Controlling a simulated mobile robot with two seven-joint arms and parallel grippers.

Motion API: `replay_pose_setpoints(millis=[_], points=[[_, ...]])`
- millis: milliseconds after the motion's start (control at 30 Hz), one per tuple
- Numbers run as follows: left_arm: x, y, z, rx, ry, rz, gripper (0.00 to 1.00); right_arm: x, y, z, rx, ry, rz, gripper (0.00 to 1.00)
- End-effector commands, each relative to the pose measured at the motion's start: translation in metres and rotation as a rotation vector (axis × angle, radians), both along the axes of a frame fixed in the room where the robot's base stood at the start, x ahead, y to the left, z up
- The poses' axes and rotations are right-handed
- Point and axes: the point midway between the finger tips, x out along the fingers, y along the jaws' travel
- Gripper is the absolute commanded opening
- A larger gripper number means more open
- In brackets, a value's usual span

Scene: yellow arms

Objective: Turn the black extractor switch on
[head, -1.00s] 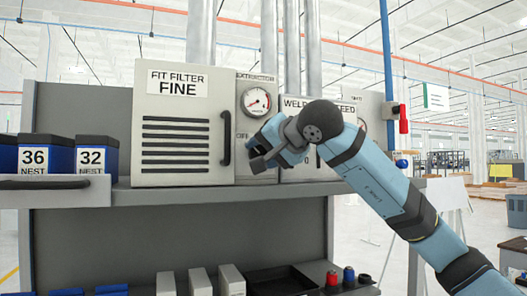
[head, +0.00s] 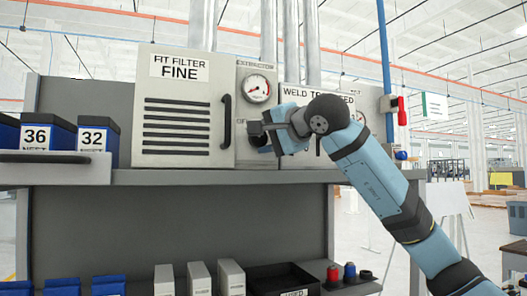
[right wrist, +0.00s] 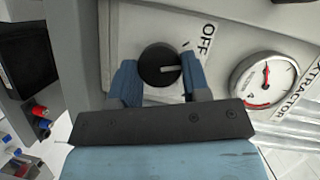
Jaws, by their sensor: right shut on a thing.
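The black extractor switch (right wrist: 160,65) is a round knob on a light grey panel (right wrist: 225,25). It sits between the two blue fingertips of my right gripper (right wrist: 159,82) in the right wrist view, and the gripper is shut on it. A pale pointer line on the knob points right in that view, toward the gauge side. The OFF label (right wrist: 208,42) lies to the knob's upper right. In the head view my right gripper (head: 262,133) is at the panel below the extractor gauge (head: 257,89) and largely covers the switch. My left gripper is not in view.
A filter cabinet (head: 182,70) with a black handle (head: 227,121) stands just left of the switch. The weld panel (head: 290,98) is to the right, partly behind my arm. A red-handled valve (head: 401,111) and blue bins (head: 48,134) stand farther out.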

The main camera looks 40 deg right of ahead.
Motion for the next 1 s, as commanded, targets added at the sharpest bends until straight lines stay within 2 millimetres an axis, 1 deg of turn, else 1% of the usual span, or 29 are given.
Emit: replay_pose_setpoints(millis=[33,233,467,800,900,1000], points=[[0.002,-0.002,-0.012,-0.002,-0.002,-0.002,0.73,0.0,0.001,-0.008,0.044,-0.011,0.002,0.2],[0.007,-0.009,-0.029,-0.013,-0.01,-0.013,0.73,0.0,0.0,-0.009,0.229,-0.054,0.002,0.2],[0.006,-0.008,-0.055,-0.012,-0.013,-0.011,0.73,0.0,0.001,-0.011,0.441,-0.106,0.002,0.2],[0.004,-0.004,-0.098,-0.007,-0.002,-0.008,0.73,0.0,0.002,-0.012,0.751,-0.18,0.003,0.2],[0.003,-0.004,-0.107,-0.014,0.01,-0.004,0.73,0.001,0.002,-0.013,0.833,-0.199,0.002,0.2],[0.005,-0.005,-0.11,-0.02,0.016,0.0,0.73,0.001,0.002,-0.012,0.906,-0.216,0.002,0.2]])
